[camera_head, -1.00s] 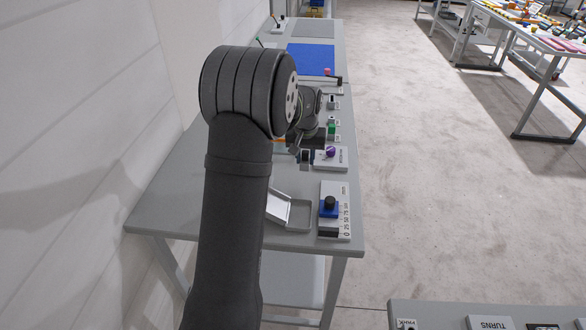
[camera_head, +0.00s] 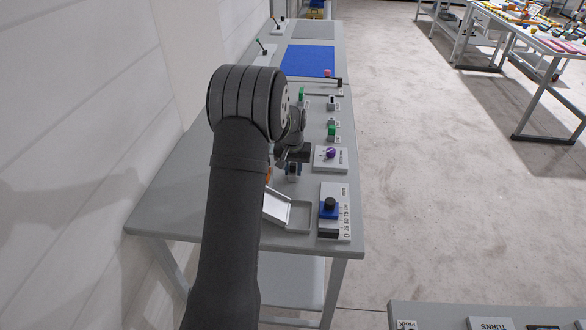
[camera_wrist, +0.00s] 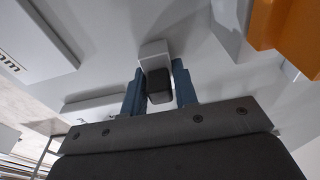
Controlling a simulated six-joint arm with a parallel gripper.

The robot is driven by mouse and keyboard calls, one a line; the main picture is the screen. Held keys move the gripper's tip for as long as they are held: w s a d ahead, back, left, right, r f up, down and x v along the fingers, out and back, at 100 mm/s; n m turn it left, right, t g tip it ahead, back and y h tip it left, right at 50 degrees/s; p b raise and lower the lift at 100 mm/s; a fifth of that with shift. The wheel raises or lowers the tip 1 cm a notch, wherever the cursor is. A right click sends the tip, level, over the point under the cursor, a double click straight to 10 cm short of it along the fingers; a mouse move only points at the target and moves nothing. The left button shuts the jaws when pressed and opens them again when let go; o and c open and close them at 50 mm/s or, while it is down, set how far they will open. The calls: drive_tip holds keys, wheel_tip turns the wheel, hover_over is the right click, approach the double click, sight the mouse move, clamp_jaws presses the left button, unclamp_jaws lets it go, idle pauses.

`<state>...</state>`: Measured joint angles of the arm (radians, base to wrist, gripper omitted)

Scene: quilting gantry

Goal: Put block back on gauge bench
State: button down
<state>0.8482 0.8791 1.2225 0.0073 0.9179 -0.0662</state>
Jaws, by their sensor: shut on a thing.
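My gripper (camera_head: 292,170) hangs over the near part of the grey bench (camera_head: 185,205), left of the purple-knob panel. In the wrist view its two blue fingers (camera_wrist: 159,92) are shut on a small dark block (camera_wrist: 159,86). A pale grey piece (camera_wrist: 154,51) shows directly beyond the block; I cannot tell whether it is part of it. The block is hardly visible in the head view. I cannot tell whether it touches the bench.
A purple-knob panel (camera_head: 338,164) stands right of my gripper. Nearer are a tray with a raised lid (camera_head: 290,215) and a scale panel with a blue slider (camera_head: 328,210). Green and dark controls (camera_head: 332,130) stand beyond. An orange part (camera_wrist: 286,35) is close in the wrist view.

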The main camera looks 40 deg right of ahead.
sight(292, 173)
drive_tip(key=c, duration=1.1)
unclamp_jaws()
drive_tip(key=shift+f, duration=0.1)
drive_tip(key=shift+c, duration=0.2)
wheel_tip(292, 173, up, 12)
drive_tip(key=s+a, duration=0.1)
drive_tip(key=f, duration=0.8)
drive_tip(key=w+d+f, duration=0.1)
drive_tip(key=f, duration=0.3)
drive_tip(key=shift+f, duration=0.2)
wheel_tip(292, 173, up, 3)
drive_tip(key=shift+r, duration=0.75)
